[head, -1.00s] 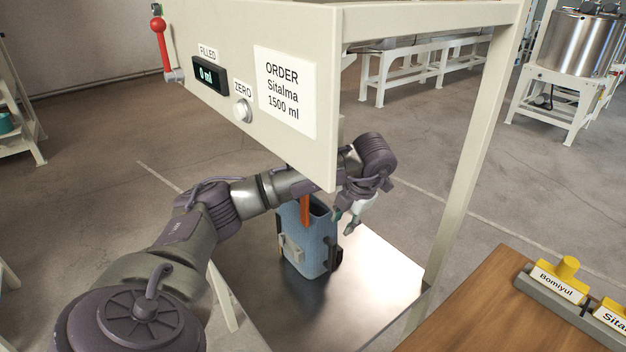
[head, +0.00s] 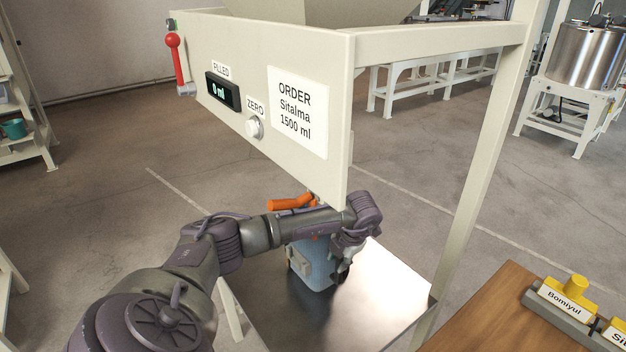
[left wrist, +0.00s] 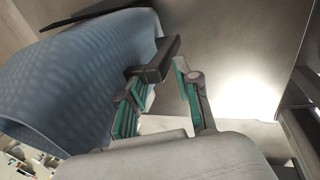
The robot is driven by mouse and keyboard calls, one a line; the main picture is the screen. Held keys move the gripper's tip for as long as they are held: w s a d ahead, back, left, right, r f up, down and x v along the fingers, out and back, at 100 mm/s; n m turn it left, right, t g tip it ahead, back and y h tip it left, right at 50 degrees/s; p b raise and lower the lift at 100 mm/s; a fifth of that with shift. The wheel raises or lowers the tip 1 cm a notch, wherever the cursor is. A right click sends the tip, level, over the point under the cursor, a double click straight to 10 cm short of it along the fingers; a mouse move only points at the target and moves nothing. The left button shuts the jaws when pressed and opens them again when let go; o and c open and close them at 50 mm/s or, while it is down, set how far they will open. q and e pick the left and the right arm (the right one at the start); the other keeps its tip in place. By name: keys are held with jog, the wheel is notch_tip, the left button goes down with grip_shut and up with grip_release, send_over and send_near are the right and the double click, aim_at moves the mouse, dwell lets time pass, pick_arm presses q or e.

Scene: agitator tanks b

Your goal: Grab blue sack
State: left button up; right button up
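The blue sack (head: 316,262) stands upright on the metal table under the filling station, partly hidden by my left arm. In the left wrist view the sack (left wrist: 85,75) fills the upper left, with a dark handle (left wrist: 153,62) on its side. My left gripper (head: 343,268) is beside the sack's right side in the head view. In the left wrist view its two fingers (left wrist: 162,85) are apart, with the dark handle at or between their tips. A gap shows between the handle and the right finger. My right gripper is not in view.
The station's cream panel (head: 260,95) hangs above my arm, with a red lever (head: 176,62). An orange lever (head: 290,204) sits just above the sack. A frame post (head: 480,150) rises at right. The metal table (head: 385,285) is clear right of the sack. A wooden table (head: 490,310) holds yellow-topped blocks.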

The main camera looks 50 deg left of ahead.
pick_arm(q)
grip_shut()
jog(key=shift+w+r, duration=0.15)
jog(key=shift+a+r, duration=0.1)
dwell(0.3)
